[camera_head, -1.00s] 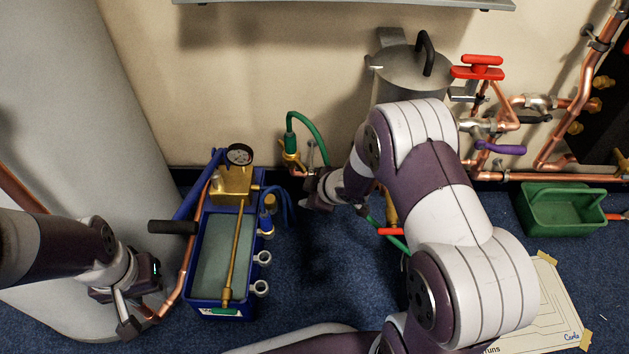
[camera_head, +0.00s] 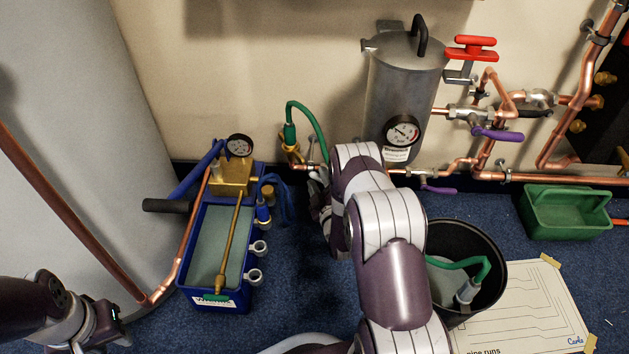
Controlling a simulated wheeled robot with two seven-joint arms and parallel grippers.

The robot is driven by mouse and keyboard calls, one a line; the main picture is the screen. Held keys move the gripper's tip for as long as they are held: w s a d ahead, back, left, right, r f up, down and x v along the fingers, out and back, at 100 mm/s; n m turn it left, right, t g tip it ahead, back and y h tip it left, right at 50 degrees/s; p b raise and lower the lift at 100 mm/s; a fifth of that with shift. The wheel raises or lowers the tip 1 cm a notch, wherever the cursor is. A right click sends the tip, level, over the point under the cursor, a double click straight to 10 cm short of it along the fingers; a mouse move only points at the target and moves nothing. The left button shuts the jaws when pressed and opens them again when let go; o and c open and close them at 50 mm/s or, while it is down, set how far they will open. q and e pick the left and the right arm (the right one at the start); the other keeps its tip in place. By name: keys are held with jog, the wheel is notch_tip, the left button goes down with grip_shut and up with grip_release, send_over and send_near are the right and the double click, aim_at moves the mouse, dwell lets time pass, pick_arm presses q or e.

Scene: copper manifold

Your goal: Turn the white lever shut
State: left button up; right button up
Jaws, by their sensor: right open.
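I cannot clearly make out a white lever. A small pale upright piece (camera_head: 311,150) on the copper pipe, just right of the brass tap (camera_head: 292,150) with the green hose, may be it. My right gripper (camera_head: 318,188) is open just below this piece, close to the wall pipe. My own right arm hides much of it, and I cannot tell whether it touches anything. My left gripper (camera_head: 95,338) is at the bottom left, far from the pipes and partly cut off by the frame edge; its jaws cannot be read.
A blue pump tank (camera_head: 216,302) with a gauge stands left of my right arm. A steel canister (camera_head: 398,85), red handle (camera_head: 472,48) and purple levers (camera_head: 497,134) are at the wall. A black bucket (camera_head: 490,240) and green tray (camera_head: 566,225) stand on the right.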

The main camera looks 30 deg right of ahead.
aim_at(318, 179)
jog(key=b+x, duration=0.1)
jog(key=x, duration=0.2)
jog(key=shift+w+d, duration=0.1)
jog(key=shift+w, duration=0.2)
pick_arm(q)
notch_tip(318, 179, down, 2)
jog(key=shift+f, duration=0.1)
pick_arm(e)
grip_shut()
